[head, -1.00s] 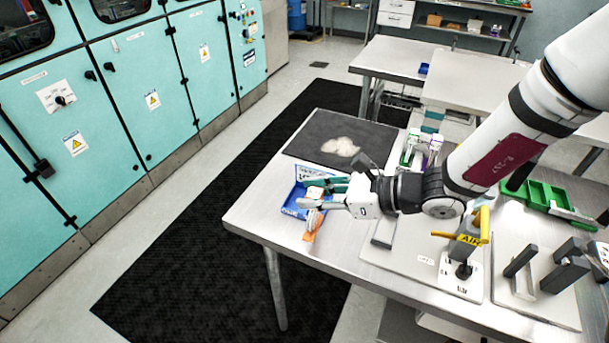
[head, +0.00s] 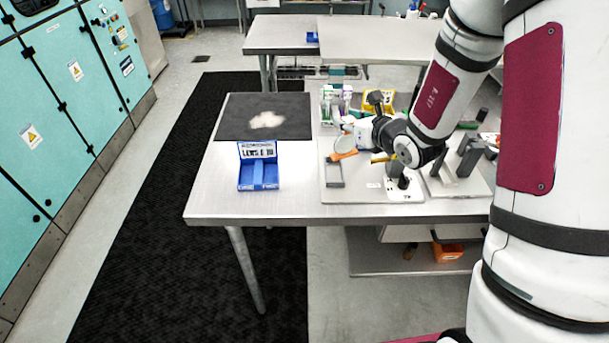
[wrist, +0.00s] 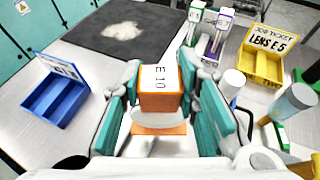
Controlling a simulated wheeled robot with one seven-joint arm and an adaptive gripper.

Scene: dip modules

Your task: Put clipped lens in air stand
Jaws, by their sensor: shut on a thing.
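My gripper (wrist: 165,110) is shut on an orange clip marked "E 10" (wrist: 160,78) in the wrist view. A pale, rounded lens (wrist: 158,118) shows at the clip, partly hidden between the teal finger pads. In the head view my gripper (head: 346,138) holds the orange clip (head: 343,155) above the grey board on the table. The air stand (head: 403,186), a white base with a dark post, is right of and nearer than the clip. Its yellow lever (head: 381,158) is partly hidden by my arm.
An empty blue tray (head: 258,185) stands on the table's left. A dark mat (head: 232,118) with a pale patch lies behind it. Green- and purple-marked holders (head: 335,100) and a yellow "LENS E 5" tray (wrist: 262,66) stand behind. Dark grey blocks (head: 468,155) stand right.

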